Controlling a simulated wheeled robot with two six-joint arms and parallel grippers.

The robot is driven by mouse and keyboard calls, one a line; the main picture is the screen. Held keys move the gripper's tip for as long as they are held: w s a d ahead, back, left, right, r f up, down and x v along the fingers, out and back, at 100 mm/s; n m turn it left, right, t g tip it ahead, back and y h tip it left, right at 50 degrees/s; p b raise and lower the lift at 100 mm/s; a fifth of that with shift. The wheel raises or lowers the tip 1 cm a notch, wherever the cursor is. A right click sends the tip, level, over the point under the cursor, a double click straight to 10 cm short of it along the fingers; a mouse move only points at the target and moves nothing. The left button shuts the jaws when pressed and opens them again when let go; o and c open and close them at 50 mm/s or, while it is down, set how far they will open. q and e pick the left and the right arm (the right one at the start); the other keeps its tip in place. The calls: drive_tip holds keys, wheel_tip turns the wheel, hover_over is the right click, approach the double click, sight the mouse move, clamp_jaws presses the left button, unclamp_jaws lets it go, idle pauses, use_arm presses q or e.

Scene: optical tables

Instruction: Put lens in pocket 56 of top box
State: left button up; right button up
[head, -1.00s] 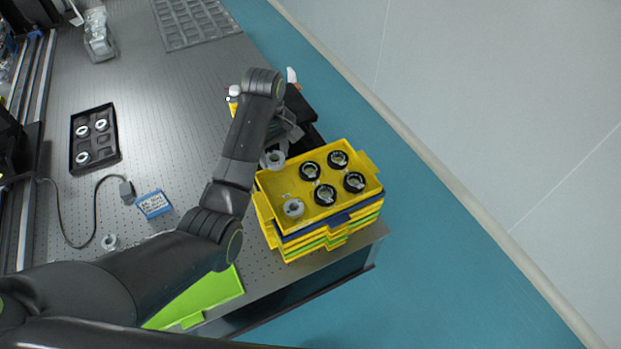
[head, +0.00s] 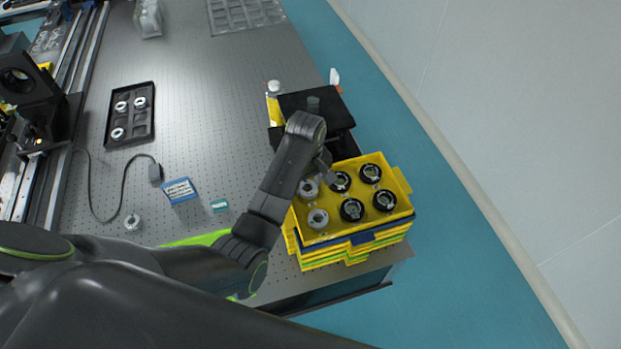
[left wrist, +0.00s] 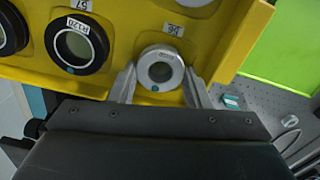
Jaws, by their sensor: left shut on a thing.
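The top box (head: 331,232) is the yellow tray at the top of a stack at the table's near right corner. The lens (head: 308,188), with a grey ring, is at the box's back left; it also shows in the left wrist view (left wrist: 160,68). My left gripper (left wrist: 160,72) is shut on it, one finger on each side. The label 56 (left wrist: 172,30) is just beyond the lens. The lens looks level and low at the pocket; I cannot tell whether it is fully seated. My left gripper (head: 322,176) is partly hidden by its arm in the head view.
Several black-ringed lenses (head: 352,209) and another grey-ringed lens (head: 318,218) sit in the top box. A black case (head: 318,108) and a yellow-labelled bottle (head: 273,103) stand behind it. A black tray (head: 130,114) and a loose grey ring (head: 132,222) lie left.

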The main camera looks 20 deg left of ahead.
use_arm(q)
drive_tip(key=shift+w+a+f, duration=0.1)
drive_tip(key=shift+w, duration=0.05)
drive_tip(key=shift+s+f, duration=0.1)
drive_tip(key=shift+s, duration=0.25)
drive_tip(key=o, duration=0.7)
drive_tip(key=shift+s+f, duration=0.1)
drive_tip(key=shift+f, duration=0.1)
use_arm(e)
drive_tip(key=shift+a+f, duration=0.1)
drive_tip(key=shift+a, duration=0.7)
